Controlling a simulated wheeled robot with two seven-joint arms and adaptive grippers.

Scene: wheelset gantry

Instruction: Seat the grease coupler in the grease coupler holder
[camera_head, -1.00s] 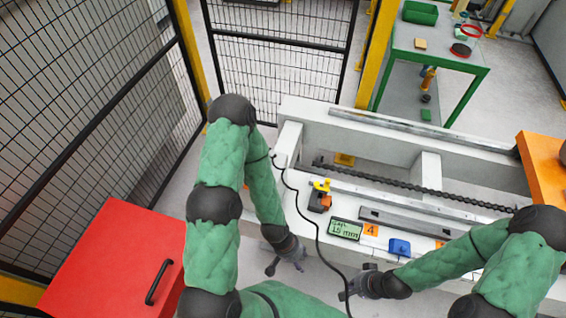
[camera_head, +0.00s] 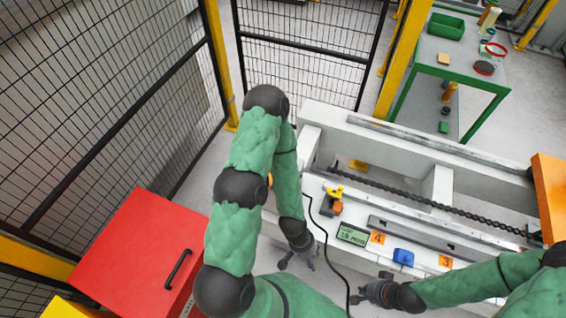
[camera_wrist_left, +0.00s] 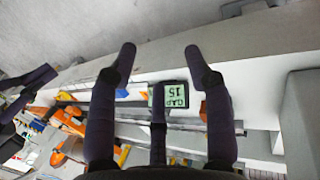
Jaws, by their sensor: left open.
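I cannot single out the grease coupler or its holder with certainty. A small yellow, orange and black fitting (camera_head: 334,193) stands on the pale beam's top, left of a display (camera_head: 352,234). A black hose (camera_head: 327,250) runs from the beam down between my grippers; its end is hidden. My left gripper (camera_head: 297,262) is open and empty, in front of the beam and below the fitting. In the left wrist view its spread fingers (camera_wrist_left: 158,55) hang before the display (camera_wrist_left: 176,95). My right gripper (camera_head: 356,294) is by the beam's front near the hose; its jaws are unclear.
A blue block (camera_head: 403,257) and orange number plates (camera_head: 378,238) sit on the beam. A chain (camera_head: 440,205) lies along its trough. A red cabinet (camera_head: 140,245) stands at left before mesh fencing (camera_head: 100,90). A green table (camera_head: 455,60) stands at back right.

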